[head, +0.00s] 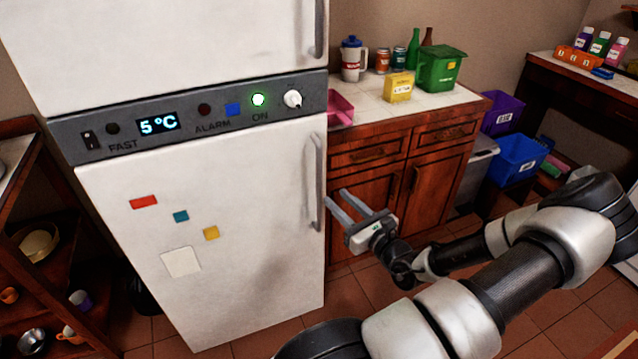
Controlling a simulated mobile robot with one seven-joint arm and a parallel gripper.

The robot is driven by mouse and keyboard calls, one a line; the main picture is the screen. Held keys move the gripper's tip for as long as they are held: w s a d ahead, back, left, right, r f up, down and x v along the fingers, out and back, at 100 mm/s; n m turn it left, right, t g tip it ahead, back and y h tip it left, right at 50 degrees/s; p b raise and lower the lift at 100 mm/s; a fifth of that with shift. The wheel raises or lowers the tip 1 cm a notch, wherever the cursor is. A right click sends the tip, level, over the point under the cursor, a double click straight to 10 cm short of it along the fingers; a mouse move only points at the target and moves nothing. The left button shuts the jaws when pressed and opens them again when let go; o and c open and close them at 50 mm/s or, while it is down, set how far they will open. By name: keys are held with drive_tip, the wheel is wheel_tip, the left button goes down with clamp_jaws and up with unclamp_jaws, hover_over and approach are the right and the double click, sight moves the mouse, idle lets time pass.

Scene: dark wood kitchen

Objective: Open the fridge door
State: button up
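The white fridge stands at the left of the head view, with a grey control panel (205,112) reading 5 °C between its upper door (170,45) and lower door (240,220). Both doors look shut. The lower door has a vertical grey handle (316,180) at its right edge; the upper door's handle (319,28) is also at the right and cut off by the picture's top. My gripper (340,203) is just right of the lower end of the lower handle. Its two fingers are spread apart with nothing seen between them. Whether a finger touches the handle is unclear.
A wooden cabinet (400,160) stands right of the fridge, behind my gripper, with a green bin (438,68) and a yellow box (399,87) on top. A wooden shelf (40,250) is at the left. The tiled floor (350,300) before the fridge looks clear.

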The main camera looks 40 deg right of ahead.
sight(321, 183)
drive_tip(key=w, duration=0.3)
drive_tip(key=w+d, duration=0.1)
drive_tip(key=w, duration=0.2)
drive_tip(key=w+b, duration=0.1)
drive_tip(key=w, duration=0.2)
drive_tip(key=shift+w+d, duration=0.4)
drive_tip(key=shift+c, duration=0.2)
clamp_jaws()
